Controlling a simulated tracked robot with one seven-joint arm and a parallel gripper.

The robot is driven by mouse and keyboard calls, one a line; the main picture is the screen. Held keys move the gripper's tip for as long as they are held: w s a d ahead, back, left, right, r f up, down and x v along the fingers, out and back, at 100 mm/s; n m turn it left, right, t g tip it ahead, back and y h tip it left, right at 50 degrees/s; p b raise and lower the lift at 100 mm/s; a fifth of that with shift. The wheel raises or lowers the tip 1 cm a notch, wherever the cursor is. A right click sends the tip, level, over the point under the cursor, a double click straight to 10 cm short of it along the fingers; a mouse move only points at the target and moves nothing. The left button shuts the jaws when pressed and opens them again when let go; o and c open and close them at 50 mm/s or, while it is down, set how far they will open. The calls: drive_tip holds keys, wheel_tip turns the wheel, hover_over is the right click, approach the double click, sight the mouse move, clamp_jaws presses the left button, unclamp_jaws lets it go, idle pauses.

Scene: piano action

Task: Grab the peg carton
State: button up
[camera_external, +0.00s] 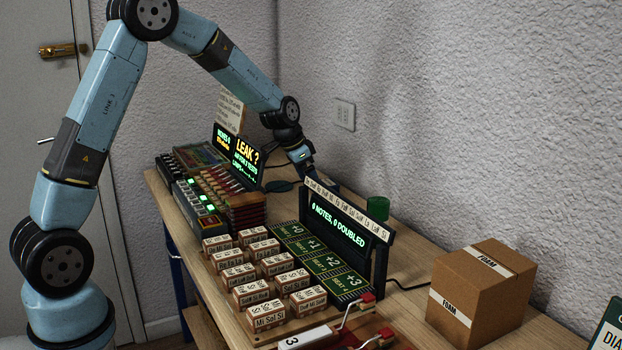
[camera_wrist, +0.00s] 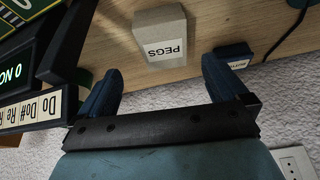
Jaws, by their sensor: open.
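The peg carton (camera_wrist: 148,22) is a small grey-beige box labelled PEGS on the wooden table, at the top middle of the wrist view. My gripper (camera_wrist: 160,66) is open, with its two dark blue fingers apart below the carton in that view. The carton lies between the lines of the fingers, and nothing is seen held.
A small labelled block (camera_wrist: 238,64) lies by the right finger. The textured wall is behind.

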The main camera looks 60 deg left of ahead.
drive_tip(key=x, duration=0.5)
drive_tip(key=shift+a+x, duration=0.2)
drive_tip(key=shift+x, duration=2.4)
drive_tip(key=shift+w+r, duration=0.1)
drive_tip(key=shift+w, duration=0.1)
drive_tip(key=c, duration=1)
